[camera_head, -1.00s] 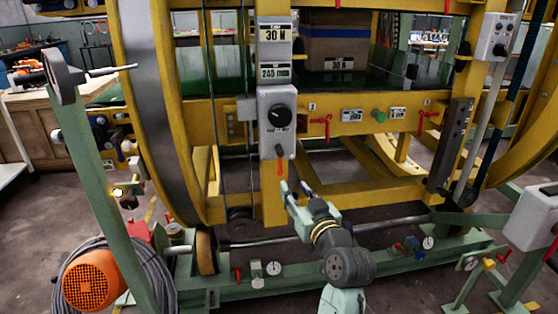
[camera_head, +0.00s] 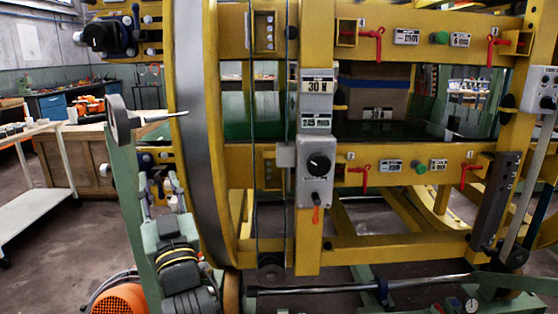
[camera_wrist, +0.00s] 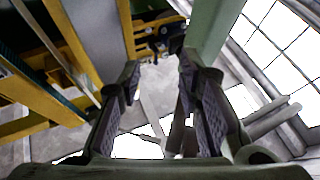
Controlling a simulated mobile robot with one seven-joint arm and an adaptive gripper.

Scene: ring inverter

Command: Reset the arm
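My arm's end is at the lower left in the head view, with my gripper (camera_head: 162,190) pointing up in front of the green post (camera_head: 128,190) and the machine's left side. In the wrist view, my gripper (camera_wrist: 160,75) has its two fingers spread apart with nothing between them. The wrist view looks past the fingers to yellow beams, a green post (camera_wrist: 213,30) and bright windows. I cannot tell how far the fingertips are from the post.
The large yellow ring machine (camera_head: 315,150) fills the middle and right. It carries a grey control box (camera_head: 314,172) and red levers. A handwheel (camera_head: 118,120) tops the green post. An orange motor (camera_head: 120,299) lies low. A white cart (camera_head: 35,205) and open floor are at left.

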